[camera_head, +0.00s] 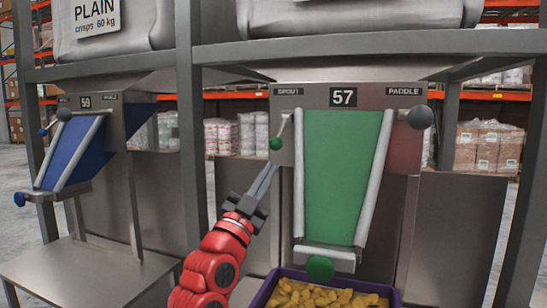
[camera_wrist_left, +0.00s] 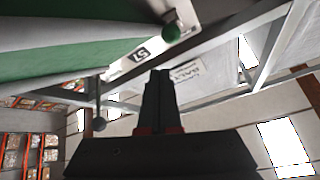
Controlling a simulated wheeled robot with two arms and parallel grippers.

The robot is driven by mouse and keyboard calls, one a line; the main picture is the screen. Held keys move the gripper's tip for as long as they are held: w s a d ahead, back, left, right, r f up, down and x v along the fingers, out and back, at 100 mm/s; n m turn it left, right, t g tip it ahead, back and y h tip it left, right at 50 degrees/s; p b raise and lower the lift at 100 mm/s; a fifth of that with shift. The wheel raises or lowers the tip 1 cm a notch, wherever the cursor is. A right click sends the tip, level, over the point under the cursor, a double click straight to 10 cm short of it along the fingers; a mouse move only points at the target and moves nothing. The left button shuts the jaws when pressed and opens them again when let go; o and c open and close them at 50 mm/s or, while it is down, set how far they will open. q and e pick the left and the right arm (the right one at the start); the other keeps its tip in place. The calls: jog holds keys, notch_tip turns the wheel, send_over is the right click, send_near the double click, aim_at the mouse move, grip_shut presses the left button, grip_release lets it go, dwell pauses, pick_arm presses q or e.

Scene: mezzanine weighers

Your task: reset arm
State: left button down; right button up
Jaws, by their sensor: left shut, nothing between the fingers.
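My left gripper (camera_head: 272,170) reaches up from the bottom on a red arm. Its fingers are together with nothing between them. The tips point up, just below the green knob (camera_head: 276,143) of the lever under the SPOUT label on weigher 57 (camera_head: 343,97), and a small gap shows between them. In the left wrist view the shut fingers (camera_wrist_left: 160,75) stand mid-picture, with the green knob (camera_wrist_left: 172,33) beyond the tips. My right gripper is in neither view.
Weigher 57 has a green chute (camera_head: 342,180), a grey PADDLE knob (camera_head: 420,116) and a lower green knob (camera_head: 320,268). A purple crate (camera_head: 262,292) of yellow pieces stands below. Weigher 59 (camera_head: 86,101) with a blue chute is left. A grey frame post (camera_head: 190,120) rises between them.

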pick_arm(q)
jog(key=shift+s+a+f, duration=0.1)
jog(key=shift+s+f, duration=0.15)
jog(key=shift+f, duration=0.05)
